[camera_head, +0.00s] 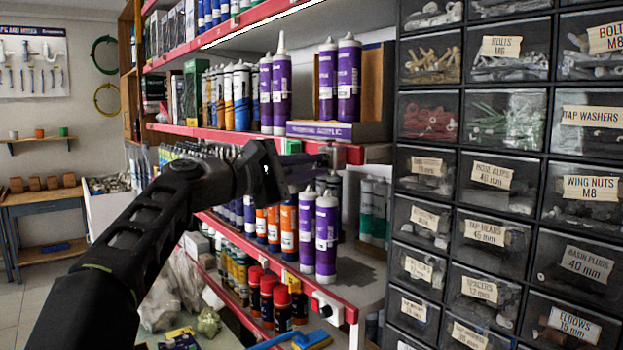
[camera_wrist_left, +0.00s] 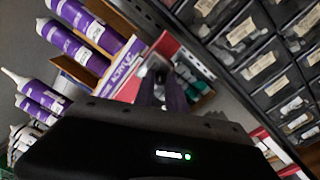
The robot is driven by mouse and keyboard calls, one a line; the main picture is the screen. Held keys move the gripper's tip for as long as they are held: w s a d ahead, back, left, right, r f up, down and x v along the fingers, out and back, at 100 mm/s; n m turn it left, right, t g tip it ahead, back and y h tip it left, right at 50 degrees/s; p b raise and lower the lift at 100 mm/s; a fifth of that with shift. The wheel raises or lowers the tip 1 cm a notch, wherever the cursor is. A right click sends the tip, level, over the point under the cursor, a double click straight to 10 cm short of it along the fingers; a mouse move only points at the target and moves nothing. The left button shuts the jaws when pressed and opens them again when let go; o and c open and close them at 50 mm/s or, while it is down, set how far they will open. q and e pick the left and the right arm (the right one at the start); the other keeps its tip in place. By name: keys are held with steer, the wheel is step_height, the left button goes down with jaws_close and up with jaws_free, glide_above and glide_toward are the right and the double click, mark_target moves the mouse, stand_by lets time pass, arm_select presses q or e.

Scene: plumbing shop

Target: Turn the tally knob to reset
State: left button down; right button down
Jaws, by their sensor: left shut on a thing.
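The tally knob (camera_wrist_left: 157,72) shows in the left wrist view as a small pale, shiny part in front of a red shelf end, between my fingertips. My left gripper (camera_head: 325,157) reaches in from the left at the end of the upper red shelf edge. Its two dark fingers (camera_wrist_left: 162,88) are shut on the knob in the left wrist view. In the head view the gripper body and fingers hide most of the knob, and its turned angle cannot be read. My right gripper is in neither view.
Purple cartridges (camera_head: 348,78) stand above a purple-and-white box (camera_head: 325,130) close to the gripper. More purple cartridges (camera_head: 326,238) stand on the shelf below. A labelled drawer cabinet (camera_head: 490,175) fills the right side. Floor (camera_head: 30,300) shows at far left.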

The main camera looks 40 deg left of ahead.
arm_select(q)
steer(key=m+b, duration=0.1)
steer(key=m, duration=0.1)
steer(key=m+b, duration=0.1)
steer(key=shift+f+m, duration=0.2)
steer(key=shift+m, duration=0.2)
steer(key=shift+r+m+b, duration=0.1)
steer(key=shift+m+b, duration=0.55)
steer(key=shift+m, duration=1.15)
steer(key=c, duration=1.4)
jaws_free()
steer(key=shift+o, duration=0.2)
steer(key=shift+s, duration=0.1)
steer(key=b+v, duration=0.1)
steer(key=v, duration=0.6)
steer(key=shift+s+a+b, duration=0.2)
steer(key=shift+s+b, duration=0.1)
steer(key=shift+b, duration=0.1)
